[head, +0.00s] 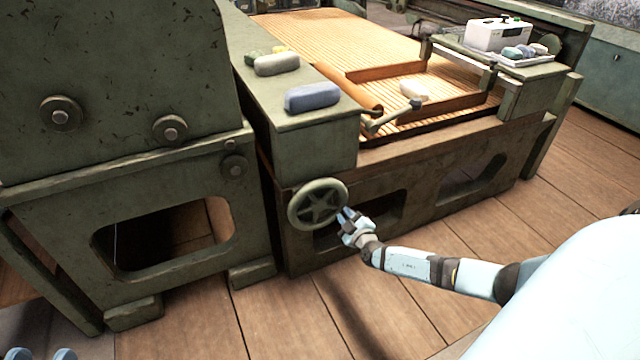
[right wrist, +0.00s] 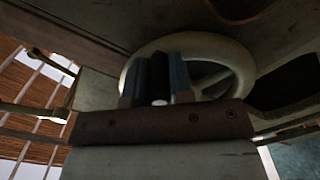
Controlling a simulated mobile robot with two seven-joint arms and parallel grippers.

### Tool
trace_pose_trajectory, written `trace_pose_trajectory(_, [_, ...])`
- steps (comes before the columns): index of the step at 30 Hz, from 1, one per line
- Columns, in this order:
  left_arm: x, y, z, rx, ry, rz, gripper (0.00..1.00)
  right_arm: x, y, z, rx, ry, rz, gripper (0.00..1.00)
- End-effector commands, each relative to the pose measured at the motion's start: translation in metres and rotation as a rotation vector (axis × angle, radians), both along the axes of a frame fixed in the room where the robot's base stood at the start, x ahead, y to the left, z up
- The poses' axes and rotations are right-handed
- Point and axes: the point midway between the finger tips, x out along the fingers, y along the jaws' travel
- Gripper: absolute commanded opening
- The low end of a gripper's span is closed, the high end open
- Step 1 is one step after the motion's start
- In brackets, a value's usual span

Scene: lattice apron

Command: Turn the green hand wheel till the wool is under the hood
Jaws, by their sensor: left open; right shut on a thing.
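The green hand wheel (head: 318,205) stands upright on the near side of the machine frame. My right gripper (head: 345,216) is at the wheel's right-hand rim, shut on it. The right wrist view shows the fingers (right wrist: 160,80) across the pale green rim (right wrist: 238,62). A cream lump of wool (head: 414,89) lies on the slatted apron (head: 345,35), between two wooden rails. A large dark green casing (head: 120,70), which seems to be the hood, is at the left, apart from the wool. My left gripper (head: 40,354) shows only its pale blue tips at the bottom left corner, open and empty.
A blue bundle (head: 312,97) and a grey bundle (head: 277,64) lie on the green ledge above the wheel. A white box (head: 497,35) and a tray of small bundles (head: 520,60) stand at the back right. The plank floor (head: 290,320) in front is clear.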

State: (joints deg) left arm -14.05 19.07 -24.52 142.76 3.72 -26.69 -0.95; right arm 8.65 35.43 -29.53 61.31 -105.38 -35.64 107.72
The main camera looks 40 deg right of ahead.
Motion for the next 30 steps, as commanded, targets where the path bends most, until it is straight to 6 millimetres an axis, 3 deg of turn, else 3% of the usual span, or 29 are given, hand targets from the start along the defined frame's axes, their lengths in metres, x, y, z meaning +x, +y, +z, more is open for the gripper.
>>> trace_pose_trajectory(11, [0.0,0.0,0.0,0.0,0.0,0.0,0.43,0.007,0.02,-0.026,-0.002,-0.003,-0.002,0.04])
trace_pose_trajectory(23, [0.0,0.0,0.0,0.0,0.0,0.0,0.43,0.007,0.022,-0.029,-0.002,-0.003,-0.004,0.04])
trace_pose_trajectory(30, [0.0,0.0,0.0,0.0,0.0,0.0,0.43,0.012,0.047,-0.043,0.0,-0.001,-0.004,0.04])
